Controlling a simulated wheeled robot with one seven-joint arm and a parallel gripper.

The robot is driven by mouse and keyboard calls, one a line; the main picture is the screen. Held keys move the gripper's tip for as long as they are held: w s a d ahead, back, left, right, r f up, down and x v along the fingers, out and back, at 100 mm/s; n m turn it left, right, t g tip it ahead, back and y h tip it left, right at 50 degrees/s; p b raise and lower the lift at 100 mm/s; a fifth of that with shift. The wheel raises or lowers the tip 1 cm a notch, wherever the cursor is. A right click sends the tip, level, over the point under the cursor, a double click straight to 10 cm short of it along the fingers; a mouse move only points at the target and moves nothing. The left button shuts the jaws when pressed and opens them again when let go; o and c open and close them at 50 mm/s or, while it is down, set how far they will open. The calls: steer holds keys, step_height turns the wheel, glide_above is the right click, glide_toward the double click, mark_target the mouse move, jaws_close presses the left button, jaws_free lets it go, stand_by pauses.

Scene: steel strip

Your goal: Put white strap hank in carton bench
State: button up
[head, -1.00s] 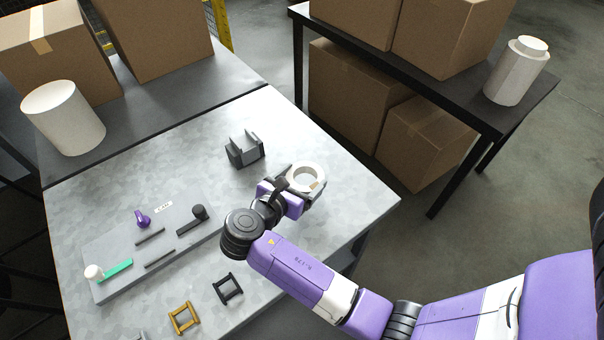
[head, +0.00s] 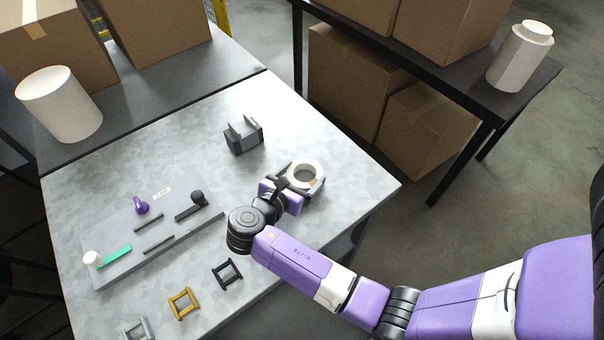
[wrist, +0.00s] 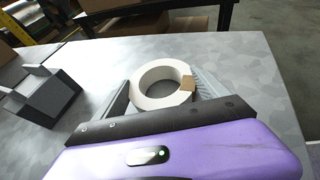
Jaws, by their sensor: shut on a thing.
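The white strap hank (head: 306,177) is a white ring with a tan tab on its side. It is between the fingers of my gripper (head: 304,180), which is shut on it, over the right part of the steel table. In the wrist view the hank (wrist: 163,88) sits between the two fingers of my gripper (wrist: 160,95), with the tan tab by the right finger. I cannot tell whether the hank touches the table. The carton bench may be the dark bench with brown cartons (head: 427,128) at the upper right; another dark bench (head: 150,115) with cartons stands at the upper left.
A grey bracket (head: 243,136) stands on the table (head: 345,150) behind my gripper. A grey tool board (head: 125,225) lies at left, with small black, gold and grey frames in front. A white cylinder (head: 60,105) and a white canister (head: 520,58) stand on the benches. Floor separates table and right bench.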

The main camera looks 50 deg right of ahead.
steer(key=shift+f, duration=0.25)
steer(key=o, duration=1.4)
steer(key=shift+o, duration=0.2)
steer(key=shift+a, duration=0.15)
steer(key=b+v, duration=0.1)
steer(key=v, duration=0.6)
steer(key=shift+a+r, duration=0.2)
